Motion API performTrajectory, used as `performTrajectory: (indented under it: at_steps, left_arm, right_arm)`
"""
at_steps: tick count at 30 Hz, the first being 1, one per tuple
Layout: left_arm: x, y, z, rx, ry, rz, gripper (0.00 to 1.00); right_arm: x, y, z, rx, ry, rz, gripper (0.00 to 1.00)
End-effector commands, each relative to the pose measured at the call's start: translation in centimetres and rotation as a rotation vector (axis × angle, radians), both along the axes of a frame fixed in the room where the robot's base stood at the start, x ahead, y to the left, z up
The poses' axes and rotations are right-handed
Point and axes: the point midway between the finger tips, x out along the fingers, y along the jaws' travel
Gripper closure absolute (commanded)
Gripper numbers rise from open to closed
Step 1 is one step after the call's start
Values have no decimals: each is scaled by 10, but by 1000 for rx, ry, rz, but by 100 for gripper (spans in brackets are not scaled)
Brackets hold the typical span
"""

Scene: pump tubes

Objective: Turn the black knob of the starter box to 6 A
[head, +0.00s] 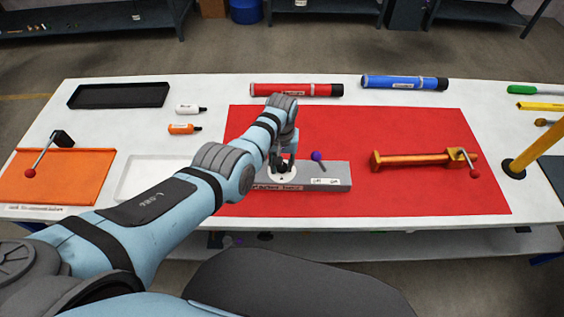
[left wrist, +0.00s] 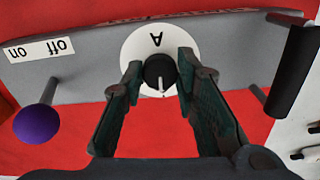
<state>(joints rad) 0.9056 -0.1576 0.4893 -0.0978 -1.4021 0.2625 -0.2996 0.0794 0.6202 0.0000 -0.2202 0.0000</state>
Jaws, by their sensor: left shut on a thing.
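The grey starter box (head: 338,176) lies on the red mat near the table's front edge. Its black knob (left wrist: 159,72) sits on a white round dial plate (left wrist: 135,48) marked with an upside-down "A" in the left wrist view. A white pointer line on the knob points toward the bottom of that view. I cannot read any dial numbers. My left gripper (head: 283,165) reaches down over the box; its two fingers (left wrist: 160,85) are shut on the knob, one on each side. In the head view the gripper largely hides the knob. My right gripper is not in view.
A purple-ball lever (head: 317,157) stands beside the dial, near an on/off label (left wrist: 40,49). A black handle (left wrist: 296,70) is on the dial's other side. An orange vise-like piece (head: 420,159) lies on the red mat (head: 440,195). Red (head: 290,90) and blue (head: 400,83) tubes lie behind.

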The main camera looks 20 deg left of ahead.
Motion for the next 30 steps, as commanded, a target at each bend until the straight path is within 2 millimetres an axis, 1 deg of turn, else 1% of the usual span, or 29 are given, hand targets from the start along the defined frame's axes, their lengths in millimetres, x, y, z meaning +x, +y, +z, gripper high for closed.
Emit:
performTrajectory:
  at_steps: [6, 17, 18, 20, 21, 22, 30]
  left_arm:
    - [0, 1, -1, 3, 0, 36, 100]
    - [0, 2, -1, 3, -1, 39, 100]
    - [0, 2, -1, 3, 0, 39, 69]
    - [0, 1, -1, 3, 0, 39, 60]
    - [0, 1, -1, 2, 0, 39, 53]
    - [0, 1, -1, 2, 0, 39, 52]
    - [0, 1, 0, 1, -1, 38, 52]
  right_arm:
    - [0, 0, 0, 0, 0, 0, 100]
    - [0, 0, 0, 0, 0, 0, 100]
    - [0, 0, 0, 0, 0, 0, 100]
    - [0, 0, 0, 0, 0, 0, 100]
    - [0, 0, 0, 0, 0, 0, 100]
    - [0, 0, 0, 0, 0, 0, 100]
    - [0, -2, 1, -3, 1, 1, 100]
